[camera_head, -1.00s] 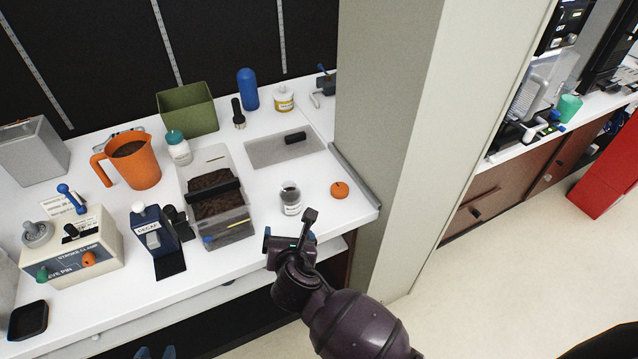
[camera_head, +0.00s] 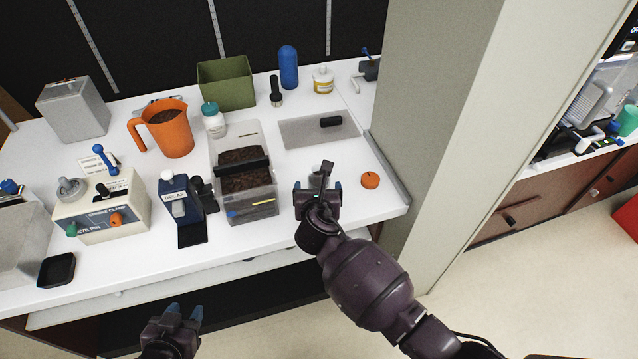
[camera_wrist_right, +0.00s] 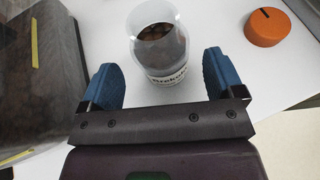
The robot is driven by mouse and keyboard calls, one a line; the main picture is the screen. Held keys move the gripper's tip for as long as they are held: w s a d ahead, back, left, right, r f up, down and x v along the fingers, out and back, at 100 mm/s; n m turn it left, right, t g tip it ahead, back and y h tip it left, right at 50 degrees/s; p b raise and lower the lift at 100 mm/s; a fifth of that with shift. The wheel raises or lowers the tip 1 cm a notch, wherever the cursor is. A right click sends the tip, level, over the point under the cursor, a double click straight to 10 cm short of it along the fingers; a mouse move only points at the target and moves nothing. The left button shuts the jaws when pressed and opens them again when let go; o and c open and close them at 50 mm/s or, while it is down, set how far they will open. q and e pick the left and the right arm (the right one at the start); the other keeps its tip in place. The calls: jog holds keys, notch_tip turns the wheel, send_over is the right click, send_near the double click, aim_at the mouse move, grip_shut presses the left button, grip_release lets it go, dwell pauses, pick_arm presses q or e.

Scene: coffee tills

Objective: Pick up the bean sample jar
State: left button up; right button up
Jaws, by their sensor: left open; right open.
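The bean sample jar (camera_wrist_right: 160,45) is a small clear jar with dark beans inside and a printed white label, upright on the white counter. In the right wrist view it stands just beyond and between the blue fingertips of my right gripper (camera_wrist_right: 163,78), which is open and empty. In the head view my right gripper (camera_head: 318,187) is over the counter's front part and hides most of the jar. My left gripper (camera_head: 183,316) is open and empty, low in front of the counter.
A clear bin of dark grounds (camera_head: 250,207) stands close left of my right gripper. An orange knob (camera_head: 370,180) sits to the right. A grey mat (camera_head: 300,131) lies behind. A wall column (camera_head: 440,110) bounds the counter on the right.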

aim_at(319, 184)
jog(key=shift+b+x, duration=0.35)
jog(key=shift+x, duration=1.4)
jog(key=shift+d+f, duration=0.1)
jog(key=c, duration=1.1)
